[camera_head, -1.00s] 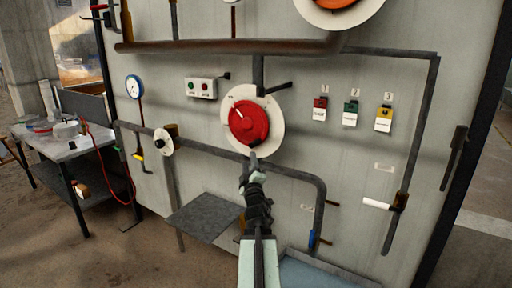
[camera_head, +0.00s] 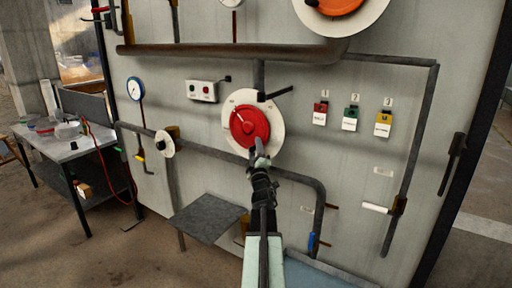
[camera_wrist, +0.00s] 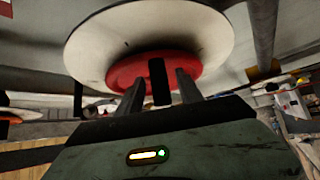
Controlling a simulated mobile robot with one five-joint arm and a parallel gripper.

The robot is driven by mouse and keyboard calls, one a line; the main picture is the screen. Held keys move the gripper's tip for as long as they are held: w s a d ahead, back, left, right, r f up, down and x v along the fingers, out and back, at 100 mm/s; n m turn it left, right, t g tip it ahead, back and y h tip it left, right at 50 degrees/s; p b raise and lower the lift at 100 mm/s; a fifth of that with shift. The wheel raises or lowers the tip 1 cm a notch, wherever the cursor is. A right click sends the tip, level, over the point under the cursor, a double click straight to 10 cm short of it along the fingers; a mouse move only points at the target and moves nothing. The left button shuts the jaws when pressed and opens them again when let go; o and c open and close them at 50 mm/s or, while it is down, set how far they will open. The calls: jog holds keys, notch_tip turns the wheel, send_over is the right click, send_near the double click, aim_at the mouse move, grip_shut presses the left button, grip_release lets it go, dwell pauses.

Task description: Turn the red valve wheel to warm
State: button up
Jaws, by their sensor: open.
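The red valve wheel (camera_head: 247,124) is mounted on a round white plate (camera_head: 275,110) on the grey panel. A thin pale mark shows on its upper left. The wheel also shows in the wrist view (camera_wrist: 112,76), below the white plate (camera_wrist: 90,45). My gripper (camera_head: 259,153) is at the wheel's lower right edge and covers part of it. In the wrist view my gripper (camera_wrist: 158,84) has its two fingers apart, with a dark upright bar (camera_wrist: 160,80) between them. I cannot tell whether the fingers touch the bar or the wheel. The lettering on the plate is too small to read.
Pipes run around the wheel, with a dark lever (camera_head: 276,93) above it. A grey shelf (camera_head: 207,218) sticks out at lower left. An orange wheel (camera_head: 335,5) is at the top. Coloured tags (camera_head: 351,113) hang at right. A table (camera_head: 65,145) stands at far left.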

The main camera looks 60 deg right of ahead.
grip_shut()
dwell(1.0)
